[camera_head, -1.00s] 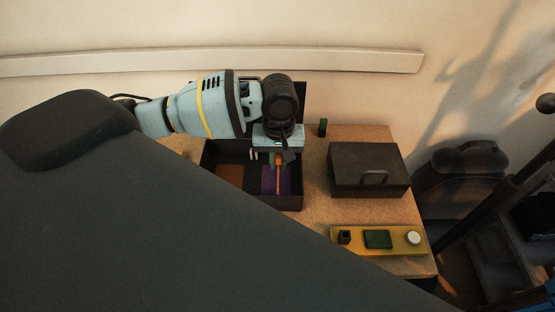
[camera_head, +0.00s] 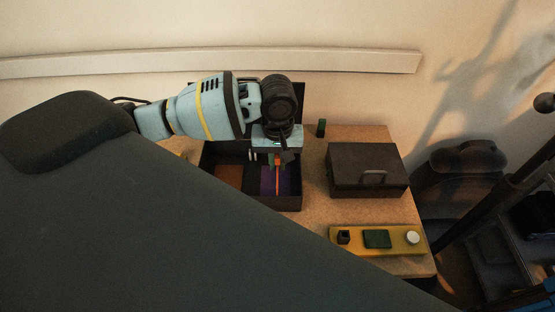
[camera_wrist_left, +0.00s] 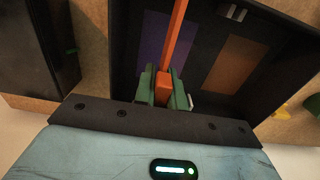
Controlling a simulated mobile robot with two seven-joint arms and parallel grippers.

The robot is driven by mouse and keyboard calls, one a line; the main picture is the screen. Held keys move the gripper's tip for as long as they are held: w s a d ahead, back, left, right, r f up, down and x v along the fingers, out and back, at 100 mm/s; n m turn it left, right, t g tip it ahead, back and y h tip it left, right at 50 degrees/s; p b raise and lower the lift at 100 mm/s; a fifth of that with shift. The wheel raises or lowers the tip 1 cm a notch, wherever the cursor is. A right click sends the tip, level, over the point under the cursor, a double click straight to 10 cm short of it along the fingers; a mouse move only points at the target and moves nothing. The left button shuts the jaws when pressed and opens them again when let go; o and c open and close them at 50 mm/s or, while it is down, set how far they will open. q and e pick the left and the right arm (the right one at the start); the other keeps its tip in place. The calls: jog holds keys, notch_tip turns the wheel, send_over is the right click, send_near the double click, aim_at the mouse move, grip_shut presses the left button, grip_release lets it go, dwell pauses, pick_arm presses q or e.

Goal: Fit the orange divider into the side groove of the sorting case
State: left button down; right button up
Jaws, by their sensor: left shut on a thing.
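The open dark sorting case (camera_head: 292,204) stands on the wooden bench top, with a purple and an orange-brown floor patch inside. It also shows in the left wrist view (camera_wrist_left: 270,75). My left gripper (camera_head: 278,160) reaches down over the case from its back side. In the left wrist view its green fingertips (camera_wrist_left: 163,90) are shut on the orange divider (camera_wrist_left: 177,38). The divider extends from the fingers across the purple patch, and it shows as a thin orange strip in the head view (camera_head: 277,178). I cannot tell whether it sits in a groove. My right gripper is not in view.
A closed dark box with a handle (camera_head: 368,170) stands right of the case. A yellow board (camera_head: 408,242) with a green block and a white knob lies at the front right. A small green item (camera_head: 321,127) stands behind. My arm hides the left foreground.

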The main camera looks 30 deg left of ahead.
pick_arm(q)
jog(key=shift+f, duration=2.35)
jog(key=c, duration=1.4)
grip_release()
jog(key=shift+o, duration=0.2)
jog(key=shift+r, duration=3.9)
jog(key=shift+f, duration=0.1)
